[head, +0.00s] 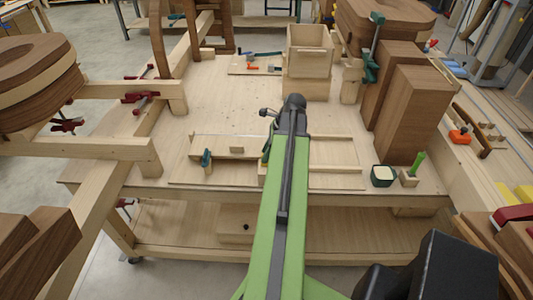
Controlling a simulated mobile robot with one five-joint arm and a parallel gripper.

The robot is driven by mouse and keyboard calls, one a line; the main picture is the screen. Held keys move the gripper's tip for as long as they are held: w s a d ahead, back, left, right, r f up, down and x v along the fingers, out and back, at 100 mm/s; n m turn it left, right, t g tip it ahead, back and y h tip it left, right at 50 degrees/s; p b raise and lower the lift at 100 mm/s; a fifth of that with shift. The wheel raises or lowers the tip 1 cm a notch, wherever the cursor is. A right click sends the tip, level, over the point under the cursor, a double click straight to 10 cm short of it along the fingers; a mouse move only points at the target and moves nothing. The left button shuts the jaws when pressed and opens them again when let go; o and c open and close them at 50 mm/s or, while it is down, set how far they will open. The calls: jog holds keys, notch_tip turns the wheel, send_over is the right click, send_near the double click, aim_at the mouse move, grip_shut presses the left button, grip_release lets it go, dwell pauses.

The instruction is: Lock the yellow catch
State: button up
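I cannot make out a yellow catch in the head view; my arm covers part of the bench and may hide it. My gripper (269,113) is at the far end of my green and black arm, above the middle of the wooden bench (215,105). It is small and partly hidden by the arm, so I cannot tell whether it is open or shut. Below and left of it, a flat board (220,170) lies at the bench's front with a teal fitting (206,160) standing on it and a small wooden block (236,150).
An open wooden box (309,48) stands at the back. Tall brown blocks (413,115) stand at the right. A small dark pot (383,176) and a green-handled tool (415,166) are at the front right corner. Beams with red clamps (140,97) crowd the left. The bench's middle left is clear.

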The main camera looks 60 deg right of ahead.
jog(key=p+v, duration=1.6)
jog(key=v, duration=0.1)
jog(key=shift+r, duration=0.2)
jog(key=shift+s, duration=0.1)
